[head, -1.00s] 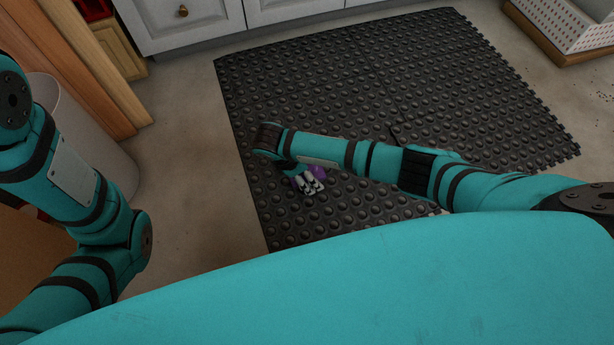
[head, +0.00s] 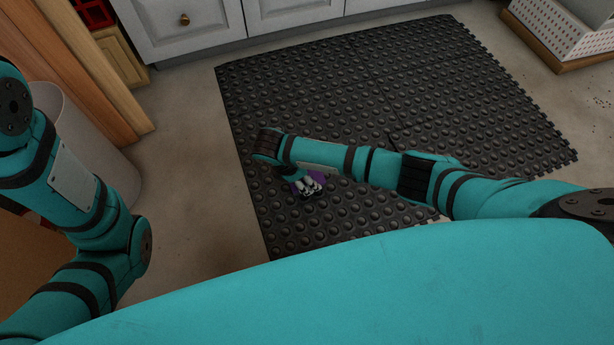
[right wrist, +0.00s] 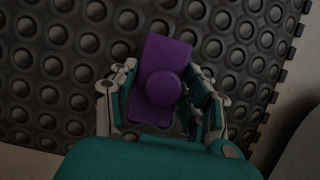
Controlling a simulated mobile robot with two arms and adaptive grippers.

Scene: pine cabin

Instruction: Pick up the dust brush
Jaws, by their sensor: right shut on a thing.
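The dust brush (right wrist: 161,80) is purple, a block with a round knob on top. In the right wrist view it sits between the fingers of my right gripper (right wrist: 165,95), which is shut on it, with the black mat behind. In the head view my right gripper (head: 309,188) is low over the mat's left part, and only slivers of the purple brush (head: 297,185) show around it. The brush's underside is hidden, so I cannot tell whether it touches the mat. My left arm is at the left of the head view, but its gripper is out of view.
The black studded mat (head: 340,100) covers much of the floor. White cabinets (head: 190,30) stand behind it. A pale bin (head: 85,135) and wooden boards (head: 75,60) are at the left. A white perforated box (head: 560,35) stands at the far right.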

